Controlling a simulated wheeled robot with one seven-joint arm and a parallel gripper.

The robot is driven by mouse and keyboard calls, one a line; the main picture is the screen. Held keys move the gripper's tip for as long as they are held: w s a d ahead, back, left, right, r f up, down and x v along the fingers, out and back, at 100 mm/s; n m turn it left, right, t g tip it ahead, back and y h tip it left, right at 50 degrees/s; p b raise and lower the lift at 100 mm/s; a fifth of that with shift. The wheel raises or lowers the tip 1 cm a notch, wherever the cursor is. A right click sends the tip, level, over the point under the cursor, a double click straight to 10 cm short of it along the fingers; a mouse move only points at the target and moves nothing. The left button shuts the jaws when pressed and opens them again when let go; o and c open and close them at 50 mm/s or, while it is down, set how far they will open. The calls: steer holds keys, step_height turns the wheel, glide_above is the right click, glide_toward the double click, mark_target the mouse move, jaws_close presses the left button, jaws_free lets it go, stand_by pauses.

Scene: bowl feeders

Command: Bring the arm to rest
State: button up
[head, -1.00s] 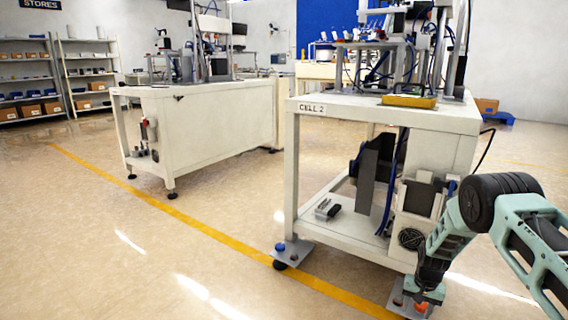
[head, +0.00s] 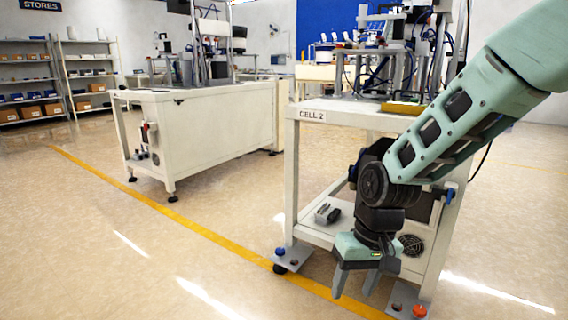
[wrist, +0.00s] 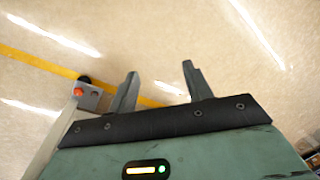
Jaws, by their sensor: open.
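My gripper (head: 354,284) hangs at the end of my green arm in the head view, pointing down in front of the white CELL 2 bench (head: 335,113). Its two fingers are apart with nothing between them. In the wrist view my gripper (wrist: 158,82) also shows open and empty, with bare floor beyond the fingertips. The arm crosses the right part of the head view and hides part of the bench's top and lower shelf.
A bench foot plate with an orange knob (head: 419,311) is close to the right of the gripper; a foot plate also shows in the wrist view (wrist: 90,97). A yellow tray (head: 402,108) lies on the bench top. Open floor (head: 120,260) lies left, past a yellow line.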

steer(key=s+d+r+n+h+p, duration=0.1)
steer(key=s+r+n, duration=0.25)
steer(key=s, duration=0.75)
steer(key=s+r+n, duration=0.2)
steer(key=s+r, duration=0.2)
steer(key=s, duration=0.7)
step_height(320, 180, up, 38)
steer(key=w+p, duration=0.1)
steer(key=p, duration=3.7)
steer(key=shift+f, duration=0.1)
